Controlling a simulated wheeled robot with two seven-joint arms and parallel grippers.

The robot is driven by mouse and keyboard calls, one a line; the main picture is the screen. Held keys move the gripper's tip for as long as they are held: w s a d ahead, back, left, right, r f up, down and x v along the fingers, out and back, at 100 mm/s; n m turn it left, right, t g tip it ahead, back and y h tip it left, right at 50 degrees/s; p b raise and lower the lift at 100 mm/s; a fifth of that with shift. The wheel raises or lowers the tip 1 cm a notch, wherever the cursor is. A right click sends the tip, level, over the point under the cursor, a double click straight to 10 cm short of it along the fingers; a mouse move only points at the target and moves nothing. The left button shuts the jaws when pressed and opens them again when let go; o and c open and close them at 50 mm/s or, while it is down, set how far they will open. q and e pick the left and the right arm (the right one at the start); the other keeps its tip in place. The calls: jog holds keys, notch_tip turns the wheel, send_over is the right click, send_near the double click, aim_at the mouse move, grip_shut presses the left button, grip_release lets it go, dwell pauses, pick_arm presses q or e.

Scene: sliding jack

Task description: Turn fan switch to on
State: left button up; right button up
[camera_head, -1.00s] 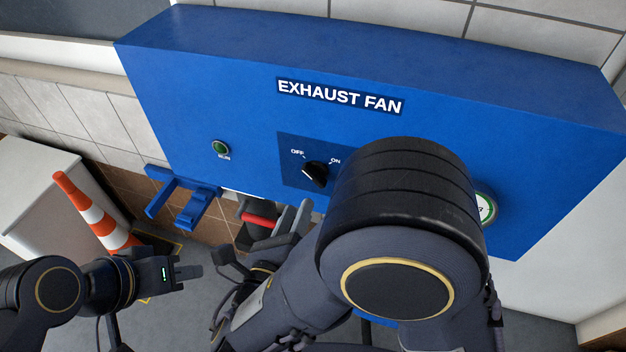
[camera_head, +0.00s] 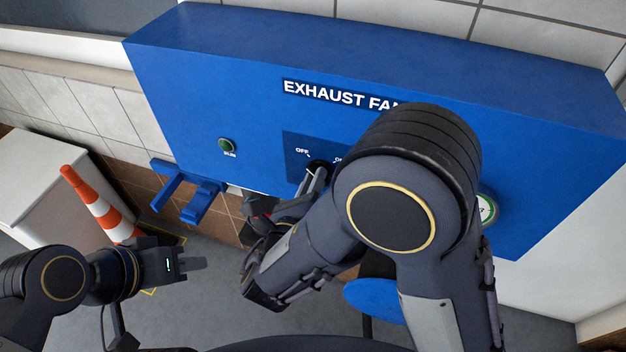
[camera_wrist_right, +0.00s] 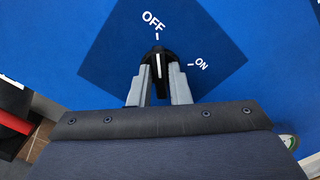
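The black fan switch knob (camera_wrist_right: 158,62) sits on a dark blue square plate (camera_wrist_right: 215,60) marked OFF and ON. In the right wrist view its white pointer line points up toward OFF. My right gripper (camera_wrist_right: 159,88) is at the knob, one grey finger on each side of its handle. The fingers are apart; contact with the handle is not clear. In the head view the right gripper (camera_head: 314,180) partly covers the knob (camera_head: 318,166). My left gripper (camera_head: 193,264) is away from the panel at lower left, its fingers seen edge-on.
The blue EXHAUST FAN box (camera_head: 250,100) carries a green RUN lamp (camera_head: 227,145) and a round gauge (camera_head: 486,209), partly behind my right arm. A blue bracket (camera_head: 187,190) juts out at the lower left. An orange-white cone (camera_head: 97,205) stands beside a white cabinet (camera_head: 45,190).

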grip_shut()
jog(key=shift+s+d+f+m+b, duration=0.1)
jog(key=shift+d+m+b, duration=0.05)
jog(key=shift+m+b, duration=4.5)
jog(key=shift+d+f+m+b, duration=0.1)
jog(key=shift+m+b, duration=4.25)
jog(key=shift+b, duration=0.45)
jog(key=shift+r, duration=0.1)
jog(key=shift+o, duration=2.2)
grip_release()
